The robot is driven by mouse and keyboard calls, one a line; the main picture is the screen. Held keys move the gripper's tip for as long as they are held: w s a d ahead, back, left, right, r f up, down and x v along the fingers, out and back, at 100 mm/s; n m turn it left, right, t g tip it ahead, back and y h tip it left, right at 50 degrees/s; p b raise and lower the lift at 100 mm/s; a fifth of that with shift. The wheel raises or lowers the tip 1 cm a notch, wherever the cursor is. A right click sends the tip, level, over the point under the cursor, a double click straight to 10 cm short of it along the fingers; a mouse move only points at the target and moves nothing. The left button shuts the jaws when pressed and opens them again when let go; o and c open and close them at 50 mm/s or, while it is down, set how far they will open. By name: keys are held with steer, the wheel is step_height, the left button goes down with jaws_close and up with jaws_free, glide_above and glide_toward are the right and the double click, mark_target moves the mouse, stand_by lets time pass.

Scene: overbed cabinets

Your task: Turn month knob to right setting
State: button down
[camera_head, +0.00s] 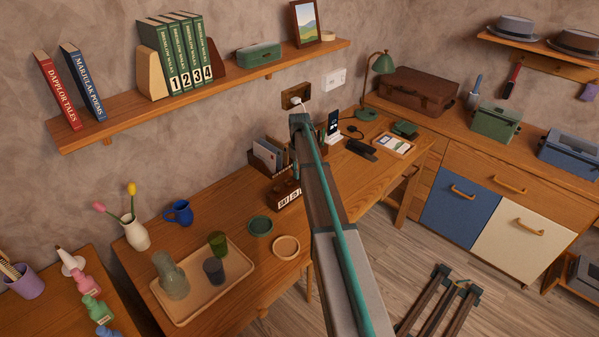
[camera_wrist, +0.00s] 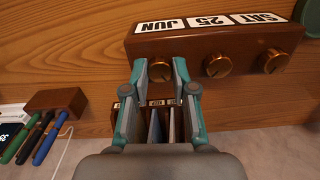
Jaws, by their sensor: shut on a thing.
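A brown wooden block calendar (camera_wrist: 215,35) shows in the wrist view, with white cards reading JUN, 25 and SAT. The middle knob (camera_wrist: 216,65) and the knob by SAT (camera_wrist: 271,61) are free. In the head view the calendar (camera_head: 286,194) stands on the desk, partly hidden by my arm, which also mostly hides my gripper there.
A letter holder (camera_head: 268,155) stands behind the calendar. A green dish (camera_head: 260,225) and a pale round dish (camera_head: 286,247) lie in front. A tray (camera_head: 203,281) with glassware is at the left. A pen holder (camera_wrist: 60,99) shows left in the wrist view.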

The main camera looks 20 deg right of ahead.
steer(key=shift+m, duration=0.3)
steer(key=shift+m+b, duration=0.6)
steer(key=shift+m, duration=2)
steer(key=c, duration=0.9)
jaws_free()
steer(key=shift+c, duration=0.2)
steer(key=shift+r, duration=0.15)
step_height(320, 180, up, 12)
steer(key=shift+d, duration=0.1)
